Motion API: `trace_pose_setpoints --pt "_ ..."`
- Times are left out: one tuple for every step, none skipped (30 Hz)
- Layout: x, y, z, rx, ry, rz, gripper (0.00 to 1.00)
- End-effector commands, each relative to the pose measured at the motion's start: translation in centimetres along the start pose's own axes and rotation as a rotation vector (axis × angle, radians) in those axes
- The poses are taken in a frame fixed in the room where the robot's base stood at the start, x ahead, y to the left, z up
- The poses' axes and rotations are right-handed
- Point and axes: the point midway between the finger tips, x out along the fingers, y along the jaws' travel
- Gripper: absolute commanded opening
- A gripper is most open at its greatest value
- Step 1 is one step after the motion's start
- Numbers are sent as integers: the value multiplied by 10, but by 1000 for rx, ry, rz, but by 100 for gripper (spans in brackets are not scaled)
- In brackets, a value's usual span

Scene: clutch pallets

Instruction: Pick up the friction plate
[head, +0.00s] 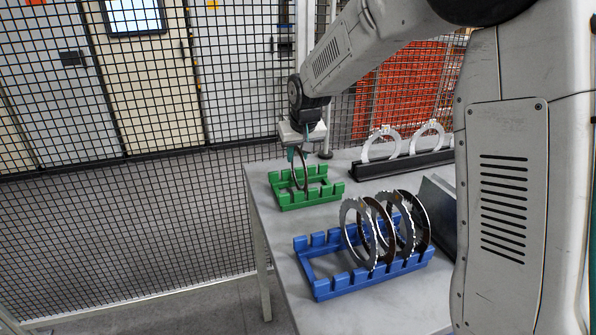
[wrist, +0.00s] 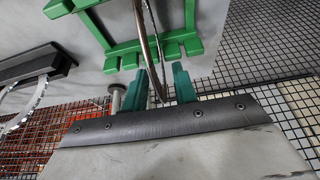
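My gripper (wrist: 160,84) is over the green rack (head: 310,198) at the far left of the table. Its teal fingers stand apart in the wrist view, with a gap between them. A thin dark ring plate (wrist: 152,45) runs edge-on through this gap; in the head view it stands upright at the green rack (head: 304,172), below my gripper (head: 298,152). The fingers do not appear closed on it. Several upright ring plates, some silver (head: 347,232) and some dark (head: 421,222), stand in the blue rack (head: 322,288). I cannot tell for sure which is the friction plate.
A black rack (head: 408,164) with silver rings (head: 380,144) stands at the back right. A dark grey angled piece (head: 437,205) is right of the blue rack. Mesh fencing (head: 130,200) rises behind and left of the table (head: 262,215). The blue rack's left slots are empty.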

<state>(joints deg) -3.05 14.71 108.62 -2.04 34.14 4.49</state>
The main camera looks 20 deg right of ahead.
Motion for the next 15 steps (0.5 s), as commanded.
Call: trace_pose_setpoints --pt "0 0 0 0 0 0 28" --pt "0 0 0 0 0 0 28" --pt "0 0 0 0 0 0 17" --pt "0 0 0 0 0 0 9" --pt "0 0 0 0 0 0 0" --pt "0 0 0 0 0 0 0" --pt "0 0 0 0 0 0 0" --pt "0 0 0 0 0 0 0" --pt "0 0 0 0 -1 0 0" --pt "-1 0 0 0 0 0 0" --pt "-1 0 0 0 0 0 0" --pt "-1 0 0 0 0 0 0" --pt "-1 0 0 0 0 0 0" --pt "-1 0 0 0 0 0 0" --pt "-1 0 0 0 0 0 0"
